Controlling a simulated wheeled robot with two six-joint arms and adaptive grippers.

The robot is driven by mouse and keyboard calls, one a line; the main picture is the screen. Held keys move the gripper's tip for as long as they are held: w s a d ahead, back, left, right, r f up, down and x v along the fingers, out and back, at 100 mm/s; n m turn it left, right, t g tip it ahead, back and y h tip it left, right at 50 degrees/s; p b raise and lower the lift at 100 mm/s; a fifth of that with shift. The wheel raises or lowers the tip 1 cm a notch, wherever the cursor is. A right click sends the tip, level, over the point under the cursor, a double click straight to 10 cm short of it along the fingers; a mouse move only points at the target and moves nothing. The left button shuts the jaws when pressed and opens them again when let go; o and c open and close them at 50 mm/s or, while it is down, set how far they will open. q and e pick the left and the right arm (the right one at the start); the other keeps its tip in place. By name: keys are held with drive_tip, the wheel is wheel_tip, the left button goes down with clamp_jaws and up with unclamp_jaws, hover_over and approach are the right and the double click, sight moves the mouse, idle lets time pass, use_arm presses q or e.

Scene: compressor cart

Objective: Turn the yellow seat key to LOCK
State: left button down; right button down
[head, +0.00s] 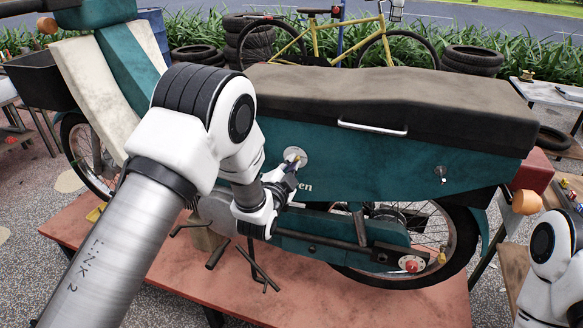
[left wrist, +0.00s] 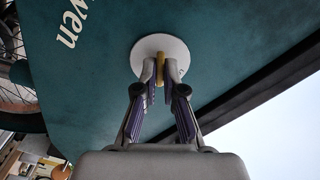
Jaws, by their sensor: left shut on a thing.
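The yellow seat key (left wrist: 159,66) shows in the left wrist view as a narrow yellow piece between my left gripper's fingertips, in front of a round white plate (left wrist: 161,48) on the teal side panel. In the head view the same plate (head: 294,157) sits on the panel below the seat. My left gripper (head: 291,168) reaches it from the lower left and is shut on the key. The gripper also shows in the left wrist view (left wrist: 160,72). The fingers hide part of the key, and no LOCK mark can be read. My right gripper is not in view; part of my right arm shows at the right edge.
The teal motorbike with its dark seat (head: 390,97) stands on a red platform (head: 400,308). A silver grab rail (head: 372,128) juts from below the seat. Side tables stand at the right. Tyres (head: 473,60) and a yellow bicycle (head: 380,30) are behind.

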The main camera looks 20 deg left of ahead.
use_arm(q)
drive_tip(key=n, duration=0.3)
drive_tip(key=n+b, duration=0.1)
drive_tip(key=n, duration=0.3)
drive_tip(key=n+b, duration=0.1)
drive_tip(key=n, duration=0.2)
drive_tip(key=shift+s+f, duration=0.1)
drive_tip(key=shift+f, duration=0.15)
drive_tip(key=shift+n, duration=0.4)
drive_tip(key=c, duration=1.4)
unclamp_jaws()
drive_tip(key=shift+o, duration=0.6)
drive_tip(key=shift+r, duration=0.1)
drive_tip(key=s, duration=1.2)
drive_tip(key=shift+a, duration=0.2)
